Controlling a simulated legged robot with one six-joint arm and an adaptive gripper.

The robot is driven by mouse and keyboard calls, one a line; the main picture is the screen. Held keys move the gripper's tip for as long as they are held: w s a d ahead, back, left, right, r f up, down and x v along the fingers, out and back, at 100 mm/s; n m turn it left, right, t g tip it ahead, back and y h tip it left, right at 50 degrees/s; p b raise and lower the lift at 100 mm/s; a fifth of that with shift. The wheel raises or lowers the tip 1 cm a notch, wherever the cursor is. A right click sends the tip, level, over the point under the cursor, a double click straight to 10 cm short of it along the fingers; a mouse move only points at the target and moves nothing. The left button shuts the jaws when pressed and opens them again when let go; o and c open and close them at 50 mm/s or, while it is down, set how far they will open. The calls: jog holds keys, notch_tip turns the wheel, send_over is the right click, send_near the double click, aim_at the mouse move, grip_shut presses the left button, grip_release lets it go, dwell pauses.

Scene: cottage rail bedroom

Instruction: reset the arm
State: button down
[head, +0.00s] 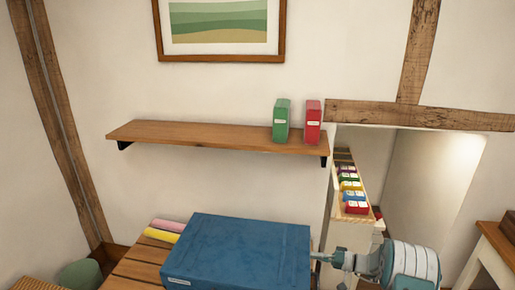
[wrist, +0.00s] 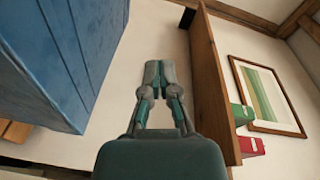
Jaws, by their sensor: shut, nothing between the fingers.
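My gripper (head: 318,257) shows in the head view at the lower right, just beside the right side of a large blue box (head: 240,252). In the wrist view my gripper (wrist: 158,72) has its fingers together with nothing between them. The blue box (wrist: 50,60) fills the left of the wrist view, and a wooden shelf (wrist: 214,90) runs up its right side. I cannot tell from these views whether the fingertips touch the box.
The wall shelf (head: 200,134) holds a green binder (head: 282,121) and a red binder (head: 313,122). An alcove at right holds a row of coloured boxes (head: 351,186).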

jog(key=s+a+r+n+g+h, duration=0.1)
jog(key=s+a+r+g+h, duration=0.25)
jog(key=s+r, duration=0.55)
jog(key=s+a+r+g+h, duration=0.2)
jog(key=s+a+r+h, duration=0.35)
jog(key=r, duration=0.55)
jog(key=s+d+r+t+h, duration=0.2)
jog(key=s+r+h, duration=0.1)
jog(key=s, duration=0.8)
jog(key=s+d+r+t+h, duration=0.2)
jog(key=s+r+t+h, duration=0.1)
jog(key=s, duration=0.9)
jog(key=shift+s+d+r+m+t+h, duration=0.15)
jog(key=shift+s+d+m+t+h, duration=0.2)
jog(key=shift+h, duration=0.55)
jog(key=shift+w+a, duration=0.1)
jog(key=shift+w, duration=0.05)
